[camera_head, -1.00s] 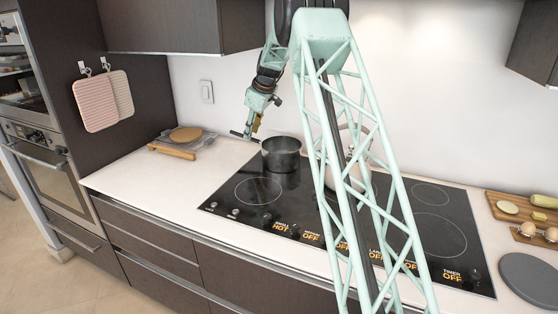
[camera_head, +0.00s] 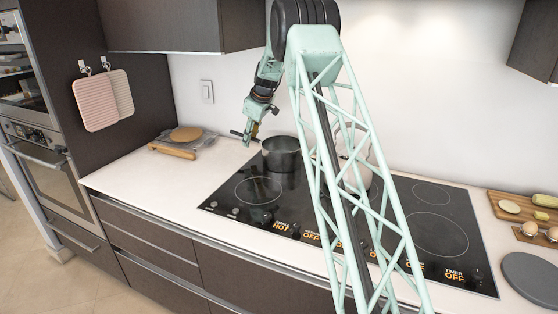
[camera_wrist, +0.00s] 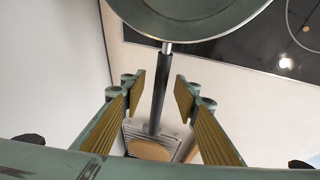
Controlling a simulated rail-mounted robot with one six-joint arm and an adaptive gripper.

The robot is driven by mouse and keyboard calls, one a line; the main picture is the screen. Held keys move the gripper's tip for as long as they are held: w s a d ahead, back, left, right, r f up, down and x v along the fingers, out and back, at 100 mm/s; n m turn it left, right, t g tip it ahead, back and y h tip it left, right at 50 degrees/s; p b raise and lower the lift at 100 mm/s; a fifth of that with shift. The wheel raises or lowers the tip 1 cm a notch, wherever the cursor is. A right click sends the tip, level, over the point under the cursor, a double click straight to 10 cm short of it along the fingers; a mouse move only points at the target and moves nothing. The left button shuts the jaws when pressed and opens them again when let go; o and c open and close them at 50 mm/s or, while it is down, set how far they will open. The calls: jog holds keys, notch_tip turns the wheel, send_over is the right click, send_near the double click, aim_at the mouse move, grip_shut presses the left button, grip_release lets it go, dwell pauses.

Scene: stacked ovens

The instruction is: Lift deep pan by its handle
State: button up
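The deep pan (camera_head: 282,154) is a grey metal pot at the back left of the black cooktop. Its dark handle (camera_head: 240,135) points to the left, out over the counter. In the wrist view the pan's round body (camera_wrist: 195,22) fills the top, and the black handle (camera_wrist: 158,92) runs down from it. My gripper (camera_wrist: 160,92) is open, with one yellow-padded finger on each side of the handle and a gap to both. In the head view my gripper (camera_head: 247,138) is at the handle; its fingertips are too small to make out.
A second, pale pot (camera_head: 350,165) stands on the cooktop (camera_head: 258,192), partly hidden behind my arm. A rack with a round wooden piece (camera_head: 186,133) lies on the counter to the left. Cutting boards (camera_head: 508,207) are at the right. A wall cabinet (camera_head: 185,25) hangs above.

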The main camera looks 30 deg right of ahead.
jog(key=shift+c, duration=0.5)
grip_shut()
jog(key=shift+r, duration=0.1)
